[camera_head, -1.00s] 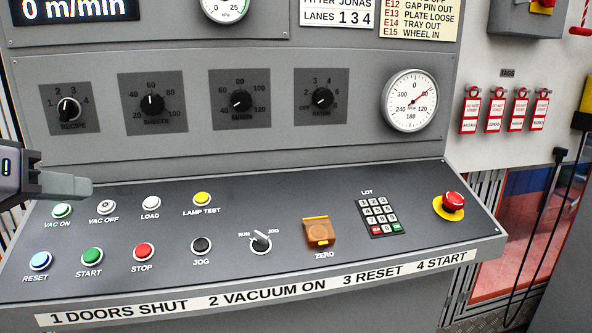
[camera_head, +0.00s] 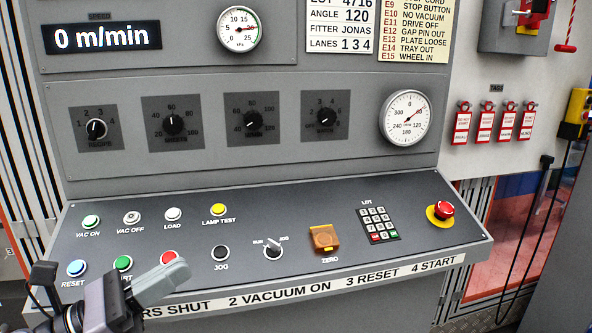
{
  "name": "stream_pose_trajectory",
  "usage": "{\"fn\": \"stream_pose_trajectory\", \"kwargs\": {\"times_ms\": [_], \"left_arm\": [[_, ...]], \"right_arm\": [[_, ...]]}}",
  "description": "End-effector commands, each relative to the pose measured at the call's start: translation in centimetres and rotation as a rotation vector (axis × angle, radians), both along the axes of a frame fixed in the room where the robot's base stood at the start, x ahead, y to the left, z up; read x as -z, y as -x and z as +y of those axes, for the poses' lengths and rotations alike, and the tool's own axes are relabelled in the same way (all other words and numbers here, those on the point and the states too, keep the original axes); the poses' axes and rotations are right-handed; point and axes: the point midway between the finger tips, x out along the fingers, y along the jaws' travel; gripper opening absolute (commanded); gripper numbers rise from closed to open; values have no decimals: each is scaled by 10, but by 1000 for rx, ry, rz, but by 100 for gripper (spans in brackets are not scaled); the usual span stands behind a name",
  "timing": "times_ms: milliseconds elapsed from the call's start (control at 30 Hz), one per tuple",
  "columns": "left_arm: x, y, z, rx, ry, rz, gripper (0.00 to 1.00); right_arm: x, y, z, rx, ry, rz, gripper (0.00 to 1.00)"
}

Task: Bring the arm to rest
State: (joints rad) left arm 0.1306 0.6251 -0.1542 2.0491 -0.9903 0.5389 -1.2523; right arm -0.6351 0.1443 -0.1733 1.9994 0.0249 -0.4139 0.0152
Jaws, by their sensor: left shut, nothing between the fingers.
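My left gripper (camera_head: 158,284) is at the lower left of the head view, in front of the control console (camera_head: 330,215). Its fingers are shut with nothing between them. It partly covers the START button (camera_head: 123,263) and the red STOP button (camera_head: 168,258), and hides part of the printed strip on the console's front edge. I cannot tell whether it touches the console. My right gripper does not show.
The sloped console carries several buttons, a ZERO cover (camera_head: 323,238), a keypad (camera_head: 376,222) and a red emergency stop (camera_head: 443,210). Above are a dial panel (camera_head: 208,168), gauges and a display (camera_head: 103,38) reading 0 m/min. Red tags (camera_head: 485,127) hang at right.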

Motion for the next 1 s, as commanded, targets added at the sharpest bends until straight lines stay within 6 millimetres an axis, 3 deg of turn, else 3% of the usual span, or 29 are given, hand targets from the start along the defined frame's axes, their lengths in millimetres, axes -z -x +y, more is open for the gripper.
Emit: {"fn": "stream_pose_trajectory", "kwargs": {"times_ms": [33, 167, 333, 500, 600, 700, 733, 833, 1000], "left_arm": [[11, -2, 5, -6, 184, 186, 0], [56, -8, 25, -38, 680, 657, 0], [144, 7, 47, -126, 1320, 1187, 0], [246, 65, 51, -288, 2007, 1607, 0], [288, 103, 44, -388, 2321, 1733, 0], [312, 131, 38, -465, 2536, 1793, 0], [317, 137, 36, 469, -2512, -1753, 0], [326, 149, 32, 475, -2461, -1674, 0], [327, 150, 32, 475, -2457, -1667, 0]], "right_arm": [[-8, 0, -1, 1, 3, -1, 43], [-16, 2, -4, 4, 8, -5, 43], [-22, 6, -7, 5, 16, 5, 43], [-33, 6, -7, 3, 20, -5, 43], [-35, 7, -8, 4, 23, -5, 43], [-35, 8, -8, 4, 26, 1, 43], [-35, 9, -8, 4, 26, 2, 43], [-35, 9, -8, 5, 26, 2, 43], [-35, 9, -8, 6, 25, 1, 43]]}}
